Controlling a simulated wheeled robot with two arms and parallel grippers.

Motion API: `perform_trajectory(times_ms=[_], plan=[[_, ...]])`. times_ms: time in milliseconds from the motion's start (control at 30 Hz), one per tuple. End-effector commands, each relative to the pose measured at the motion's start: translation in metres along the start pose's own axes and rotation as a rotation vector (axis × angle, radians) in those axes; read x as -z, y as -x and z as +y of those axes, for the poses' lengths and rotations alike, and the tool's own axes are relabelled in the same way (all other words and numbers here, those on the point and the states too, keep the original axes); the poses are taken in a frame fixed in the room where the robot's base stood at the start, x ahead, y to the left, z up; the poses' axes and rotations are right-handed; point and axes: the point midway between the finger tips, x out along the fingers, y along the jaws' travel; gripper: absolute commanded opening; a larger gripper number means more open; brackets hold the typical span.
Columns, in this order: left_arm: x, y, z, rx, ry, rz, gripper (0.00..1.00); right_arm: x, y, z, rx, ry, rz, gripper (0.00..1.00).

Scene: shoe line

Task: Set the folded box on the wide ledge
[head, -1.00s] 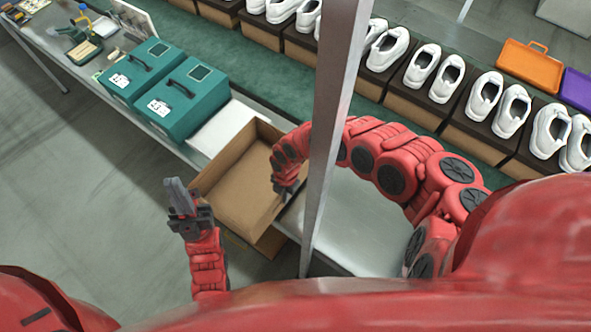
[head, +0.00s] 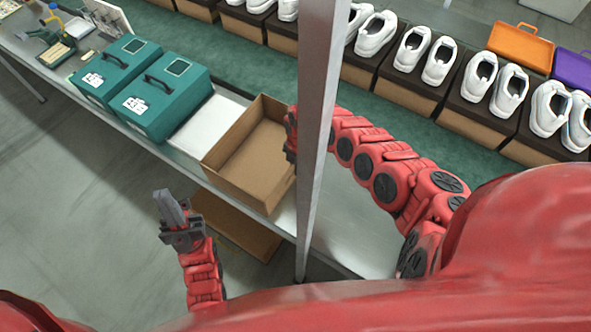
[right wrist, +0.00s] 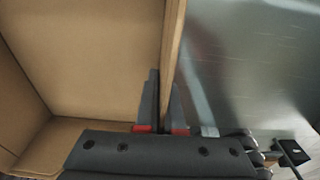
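The folded box (head: 243,175) is an open, empty brown cardboard tray in the head view. It lies over the front part of the grey metal ledge (head: 345,225), beside a white flat panel. Whether its base touches the ledge fully, I cannot tell. My right gripper (head: 291,135) is at its right side, partly hidden by the post. In the right wrist view, my right gripper (right wrist: 163,105) has one finger on each side of a box wall (right wrist: 173,50), shut on it. My left gripper (head: 170,208) is empty in front of the ledge, its fingers together.
A grey upright post (head: 318,130) stands before my right arm. Two teal cases (head: 165,103) and a white panel (head: 207,122) lie left of the box. A flat brown panel (head: 232,222) shows below the ledge edge. White shoes on boxes line the back.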

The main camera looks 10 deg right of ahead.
Motion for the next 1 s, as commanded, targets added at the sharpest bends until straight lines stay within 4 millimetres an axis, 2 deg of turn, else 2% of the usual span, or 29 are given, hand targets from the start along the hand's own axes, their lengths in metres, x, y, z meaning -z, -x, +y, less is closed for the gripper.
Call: perform_trajectory(times_ms=[233, 300, 400, 800, 1000], plan=[[-0.001, 0.004, 0.0, 0.0, 0.0, 0.0, 0.0, -0.001, -0.003, 0.0, -0.001, 0.0, -0.002, 0.0], [0.0, 0.002, 0.0, 0.0, 0.0, 0.0, 0.0, -0.001, -0.001, 0.0, -0.001, -0.001, -0.002, 0.16], [0.0, 0.002, 0.0, 0.0, 0.0, 0.0, 0.0, -0.001, -0.001, 0.0, -0.001, -0.001, -0.001, 0.34], [0.0, -0.002, 0.0, 0.0, 0.0, 0.0, 0.0, -0.001, 0.005, 0.0, -0.001, -0.001, -0.001, 0.35], [0.0, 0.003, 0.0, 0.0, 0.0, 0.0, 0.0, -0.003, 0.033, -0.002, 0.002, -0.001, -0.004, 0.35]])
